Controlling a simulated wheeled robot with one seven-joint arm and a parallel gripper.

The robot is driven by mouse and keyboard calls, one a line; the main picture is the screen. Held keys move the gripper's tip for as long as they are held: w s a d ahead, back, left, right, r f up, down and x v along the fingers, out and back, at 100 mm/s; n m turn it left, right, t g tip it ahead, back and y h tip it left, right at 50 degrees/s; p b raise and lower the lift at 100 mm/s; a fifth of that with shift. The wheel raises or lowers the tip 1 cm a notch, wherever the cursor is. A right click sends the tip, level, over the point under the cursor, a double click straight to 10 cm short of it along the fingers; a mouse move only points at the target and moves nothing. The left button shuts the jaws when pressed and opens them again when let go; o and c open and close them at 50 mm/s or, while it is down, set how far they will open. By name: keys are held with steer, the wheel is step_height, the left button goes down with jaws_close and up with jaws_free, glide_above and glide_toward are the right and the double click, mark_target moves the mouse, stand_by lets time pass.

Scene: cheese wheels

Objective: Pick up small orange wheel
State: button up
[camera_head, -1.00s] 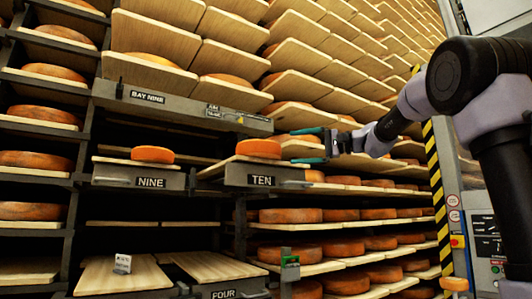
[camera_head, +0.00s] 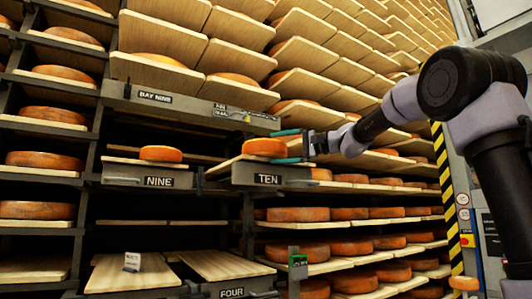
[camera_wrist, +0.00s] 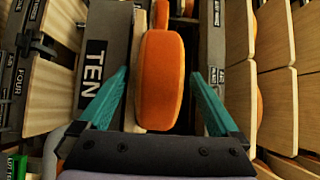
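A small orange wheel (camera_head: 261,147) sits on the board marked TEN (camera_head: 255,164). Another small orange wheel (camera_head: 161,153) sits on the board marked NINE (camera_head: 135,162). My gripper (camera_head: 275,147) reaches in from the right at the wheel on TEN. Its teal fingers are open, one above and one below the right part of that wheel in the head view. In the wrist view the wheel (camera_wrist: 160,80) lies between the open fingers (camera_wrist: 160,92), with a visible gap on both sides. I cannot tell how deep the wheel is between them.
Shelves of larger orange wheels (camera_head: 298,214) surround this bay. A grey beam marked BAY NINE (camera_head: 190,108) runs just above the two small wheels. Boards with a small white card (camera_head: 132,262) lie below. A striped post (camera_head: 446,200) stands at the right.

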jaws_close()
steer(key=shift+r, duration=0.15)
